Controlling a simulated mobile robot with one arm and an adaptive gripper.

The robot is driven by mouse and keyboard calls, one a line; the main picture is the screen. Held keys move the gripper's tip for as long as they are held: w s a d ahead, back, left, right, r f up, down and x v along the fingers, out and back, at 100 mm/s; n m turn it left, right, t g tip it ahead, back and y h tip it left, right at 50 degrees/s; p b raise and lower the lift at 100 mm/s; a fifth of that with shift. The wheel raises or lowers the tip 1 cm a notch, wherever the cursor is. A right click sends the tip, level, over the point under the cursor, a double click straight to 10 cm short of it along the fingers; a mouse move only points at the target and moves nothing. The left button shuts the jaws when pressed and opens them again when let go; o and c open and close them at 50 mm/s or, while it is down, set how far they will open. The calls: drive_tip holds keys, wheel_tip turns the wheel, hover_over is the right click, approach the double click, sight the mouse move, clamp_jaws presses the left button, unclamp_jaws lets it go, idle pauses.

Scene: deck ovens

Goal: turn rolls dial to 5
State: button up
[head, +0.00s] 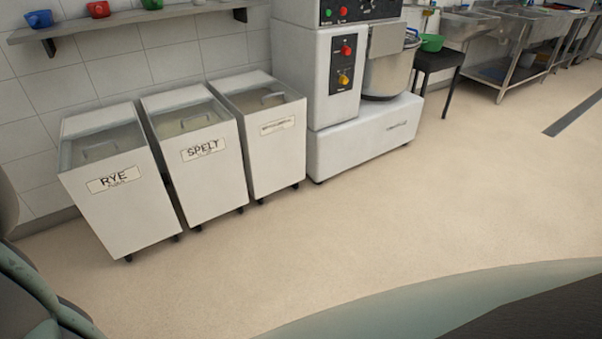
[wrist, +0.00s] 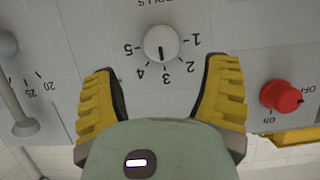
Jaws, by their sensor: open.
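The rolls dial (wrist: 162,43) is a round white knob on a light grey panel in the wrist view, seen upside down. Numbers 1 to 5 stand around it, with part of the word "ROLLS" at the top edge. Its dark pointer line points down in the picture, towards the 3. My gripper (wrist: 161,76) is open, with its yellow-padded fingers to either side of and below the dial in the picture. Nothing is between the fingers, and I see no contact with the dial. The head view shows neither the dial nor my gripper.
A red knob (wrist: 281,97) marked OFF and ON is right of the fingers. A grey lever (wrist: 17,112) beside a 20–25 scale is at left. The head view shows flour bins (head: 205,157), a mixer (head: 350,130) and clear floor.

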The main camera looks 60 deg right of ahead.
drive_tip(key=shift+p+x, duration=0.45)
drive_tip(key=shift+x, duration=2.95)
drive_tip(key=shift+s, duration=0.15)
drive_tip(key=shift+c, duration=0.2)
drive_tip(key=shift+d+f, duration=0.1)
drive_tip(key=shift+f, duration=0.05)
drive_tip(key=c, duration=1.2)
